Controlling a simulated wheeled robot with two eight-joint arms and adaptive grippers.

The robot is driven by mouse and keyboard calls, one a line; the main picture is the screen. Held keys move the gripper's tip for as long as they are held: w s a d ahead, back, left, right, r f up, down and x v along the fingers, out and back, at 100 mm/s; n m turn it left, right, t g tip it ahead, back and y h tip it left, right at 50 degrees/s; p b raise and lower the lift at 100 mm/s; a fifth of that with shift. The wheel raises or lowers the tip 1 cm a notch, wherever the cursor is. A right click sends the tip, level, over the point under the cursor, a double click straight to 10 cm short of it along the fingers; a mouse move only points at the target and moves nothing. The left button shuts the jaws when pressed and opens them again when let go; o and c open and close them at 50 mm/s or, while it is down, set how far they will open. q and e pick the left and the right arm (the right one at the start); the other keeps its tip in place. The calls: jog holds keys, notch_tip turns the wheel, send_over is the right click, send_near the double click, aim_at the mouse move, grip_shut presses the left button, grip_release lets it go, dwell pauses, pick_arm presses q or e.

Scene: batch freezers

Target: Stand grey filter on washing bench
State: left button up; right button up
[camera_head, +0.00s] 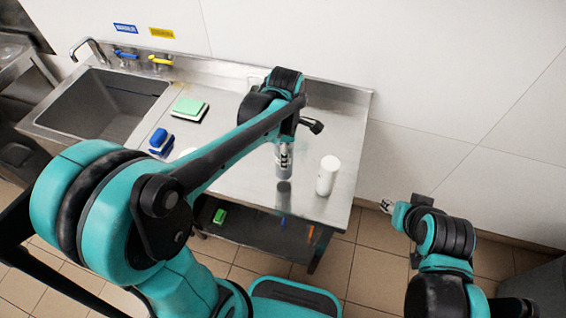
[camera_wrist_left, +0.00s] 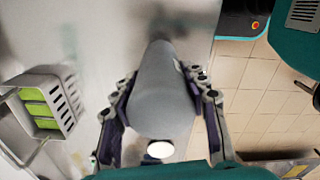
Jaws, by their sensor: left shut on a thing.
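The grey filter (camera_wrist_left: 162,92) is a smooth grey cylinder between the two fingers of my left gripper (camera_wrist_left: 160,103) in the left wrist view. My left gripper (camera_head: 284,150) is shut on it. In the head view the filter (camera_head: 284,171) is upright over the right part of the steel washing bench (camera_head: 240,170). Its lower end is at or just above the bench top; I cannot tell if it touches. My right gripper (camera_head: 387,206) is off the bench's right side, above the floor, too small to read.
A white cylinder (camera_head: 327,175) stands on the bench just right of the filter. A green pad (camera_head: 189,108) and a blue brush (camera_head: 159,138) lie near the sink (camera_head: 100,105). The wrist view shows a metal basket (camera_wrist_left: 68,100) with green items. The bench's front right corner is clear.

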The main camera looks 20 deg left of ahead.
pick_arm(q)
jog(key=shift+s+a+f, duration=0.15)
jog(key=shift+s+f, duration=0.05)
jog(key=shift+f, duration=0.3)
notch_tip(320, 180, down, 3)
jog(key=shift+w+f+b, duration=0.1)
jog(key=shift+f+b, duration=0.05)
jog(key=shift+b, duration=0.55)
jog(key=shift+f, duration=0.15)
jog(key=o, duration=1.4)
